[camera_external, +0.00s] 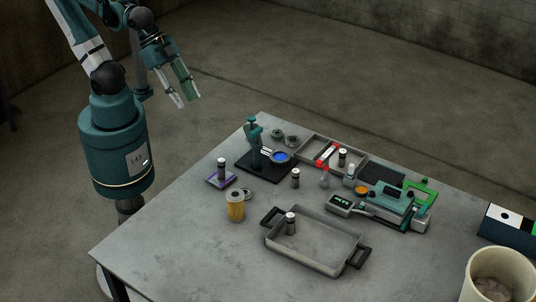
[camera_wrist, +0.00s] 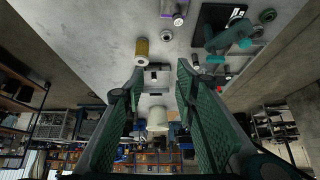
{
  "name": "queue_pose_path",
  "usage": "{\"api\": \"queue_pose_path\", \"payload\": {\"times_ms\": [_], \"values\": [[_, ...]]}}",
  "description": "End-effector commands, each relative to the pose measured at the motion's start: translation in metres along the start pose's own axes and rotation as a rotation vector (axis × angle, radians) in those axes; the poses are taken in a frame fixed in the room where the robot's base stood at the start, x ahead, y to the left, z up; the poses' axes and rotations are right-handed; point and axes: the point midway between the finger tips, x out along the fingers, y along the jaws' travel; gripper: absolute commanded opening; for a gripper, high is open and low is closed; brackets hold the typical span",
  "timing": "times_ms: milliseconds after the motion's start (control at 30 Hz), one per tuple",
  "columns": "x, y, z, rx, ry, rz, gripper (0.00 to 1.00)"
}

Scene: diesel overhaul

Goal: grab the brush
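I cannot make out a brush for certain. A red and white elongated item (camera_external: 327,154) lies in the shallow grey divided tray (camera_external: 312,142) at the back of the table; it may be the brush, but it is too small to tell. My gripper (camera_external: 188,101) is open and empty, high up beyond the table's far left edge, well apart from everything on it. In the wrist view its two green-padded fingers (camera_wrist: 160,76) are spread, with nothing between them.
The table (camera_external: 165,243) holds a black-based stand (camera_external: 255,160), an amber cylinder (camera_external: 235,206), a handled grey tray (camera_external: 308,260), several small dark cylinders and a teal device (camera_external: 385,203). A pale bucket (camera_external: 497,277) stands at the right. The front left tabletop is clear.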

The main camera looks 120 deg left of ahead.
Motion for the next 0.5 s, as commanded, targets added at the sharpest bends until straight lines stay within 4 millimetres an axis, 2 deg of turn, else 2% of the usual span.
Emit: {"api": "queue_pose_path", "payload": {"times_ms": [500], "values": [[0.006,-0.022,-0.076,0.205,-0.076,-0.02,0.29]]}}
